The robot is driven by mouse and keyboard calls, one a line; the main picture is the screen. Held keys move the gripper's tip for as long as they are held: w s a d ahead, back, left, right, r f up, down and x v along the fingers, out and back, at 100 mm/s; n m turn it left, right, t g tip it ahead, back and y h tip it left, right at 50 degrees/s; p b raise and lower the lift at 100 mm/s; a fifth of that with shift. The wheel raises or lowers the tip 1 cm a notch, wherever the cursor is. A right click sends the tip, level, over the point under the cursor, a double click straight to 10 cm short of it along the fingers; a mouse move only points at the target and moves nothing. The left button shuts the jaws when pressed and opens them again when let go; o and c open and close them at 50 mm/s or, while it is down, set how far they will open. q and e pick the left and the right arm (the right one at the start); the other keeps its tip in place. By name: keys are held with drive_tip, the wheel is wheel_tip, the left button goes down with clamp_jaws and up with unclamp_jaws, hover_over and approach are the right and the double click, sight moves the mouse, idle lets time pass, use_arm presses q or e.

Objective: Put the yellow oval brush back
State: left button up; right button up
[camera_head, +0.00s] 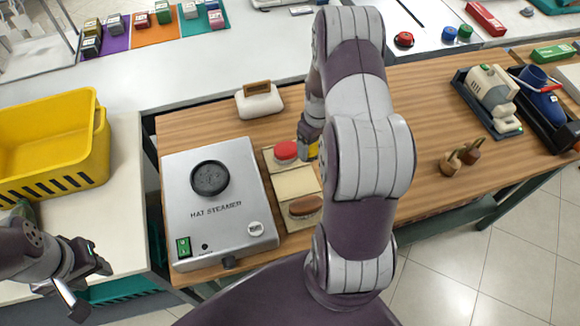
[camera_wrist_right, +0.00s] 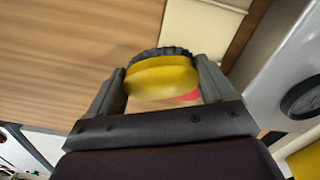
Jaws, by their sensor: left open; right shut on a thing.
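The yellow oval brush (camera_wrist_right: 160,78) is between the two fingers of my right gripper (camera_wrist_right: 160,90), with dark bristles along one edge. In the head view only a sliver of the yellow brush (camera_head: 313,150) shows beside my right gripper (camera_head: 307,148); my arm hides the rest. A pale brush holder (camera_head: 296,184) lies on the wooden table, with a red oval brush (camera_head: 286,150) in its far section and a brown brush (camera_head: 305,207) in its near section. The middle section is empty. My left gripper (camera_head: 88,288) is open and empty at the lower left.
A hat steamer (camera_head: 215,235) stands directly left of the holder. A white block with a brown handle (camera_head: 259,100) sits behind it. A yellow basket (camera_head: 55,140) is at the left.

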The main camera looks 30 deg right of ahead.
drive_tip(key=a+f, duration=0.1)
drive_tip(key=a, duration=0.1)
drive_tip(key=a+f+p, duration=0.1)
drive_tip(key=a, duration=0.1)
drive_tip(key=a+f, duration=0.2)
drive_tip(key=a, duration=0.1)
drive_tip(key=shift+s, duration=0.35)
wheel_tip(320, 180, down, 3)
drive_tip(key=shift+f+p, duration=0.1)
drive_tip(key=shift+p, duration=0.5)
drive_tip(key=shift+s+d+f, duration=0.1)
drive_tip(key=shift+s+f, duration=0.1)
drive_tip(key=shift+f, duration=0.2)
use_arm(q)
drive_tip(key=r, duration=0.3)
drive_tip(key=shift+s, duration=0.2)
drive_tip(key=shift+w+f, duration=0.1)
use_arm(e)
drive_tip(key=shift+w, duration=0.1)
